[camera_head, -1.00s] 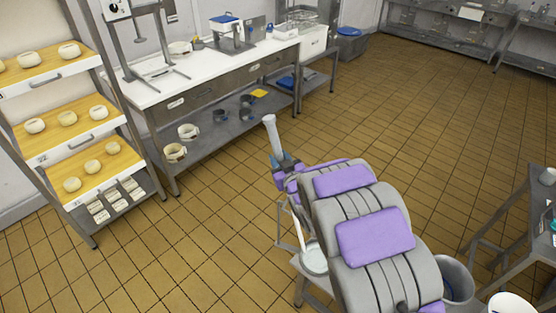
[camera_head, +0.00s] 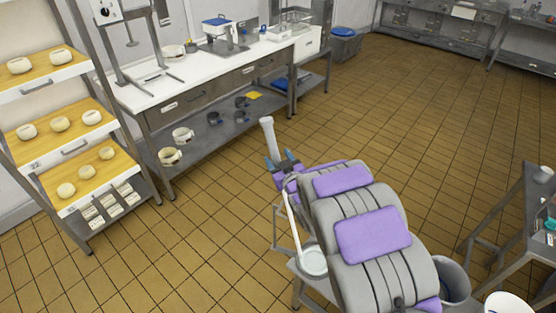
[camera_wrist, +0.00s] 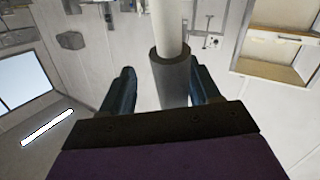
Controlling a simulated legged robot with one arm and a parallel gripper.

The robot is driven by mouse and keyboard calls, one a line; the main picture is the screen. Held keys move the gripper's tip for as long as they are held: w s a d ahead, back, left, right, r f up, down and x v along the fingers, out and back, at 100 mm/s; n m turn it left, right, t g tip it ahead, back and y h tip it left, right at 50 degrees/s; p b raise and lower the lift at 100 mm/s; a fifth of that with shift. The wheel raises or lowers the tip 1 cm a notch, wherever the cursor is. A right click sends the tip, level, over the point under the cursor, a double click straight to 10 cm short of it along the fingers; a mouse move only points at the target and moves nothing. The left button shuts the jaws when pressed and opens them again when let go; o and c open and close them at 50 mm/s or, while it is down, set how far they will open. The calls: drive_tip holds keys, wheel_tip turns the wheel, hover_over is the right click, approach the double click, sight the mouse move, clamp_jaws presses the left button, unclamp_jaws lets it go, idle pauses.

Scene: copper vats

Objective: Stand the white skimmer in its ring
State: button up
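The white skimmer (camera_head: 295,218) runs at a steep slant left of my body in the head view. Its pale thick grip (camera_head: 267,137) is at the top and its round pan (camera_head: 313,262) is at the bottom. My gripper (camera_head: 281,160) is at the grip's lower part, with its blue fingers spread. In the wrist view, the grey grip (camera_wrist: 172,80) and white shaft (camera_wrist: 166,28) show between the open fingers (camera_wrist: 163,88); a gap shows at the left finger. A grey metal frame (camera_head: 275,228) is beside the skimmer. I cannot make out the ring.
A steel bench (camera_head: 148,96) with a white top stands at the back left. A rack of cheeses (camera_head: 75,128) is at the left. The tiled floor beyond is clear.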

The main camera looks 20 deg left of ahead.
drive_tip(key=shift+s+a, duration=0.1)
drive_tip(key=shift+a, duration=0.1)
drive_tip(key=shift+s, duration=0.2)
drive_tip(key=shift+d+p+v, duration=0.2)
drive_tip(key=shift+p+v, duration=8.3)
drive_tip(key=shift+p, duration=0.9)
drive_tip(key=shift+w+f, duration=0.15)
drive_tip(key=shift+w, duration=0.05)
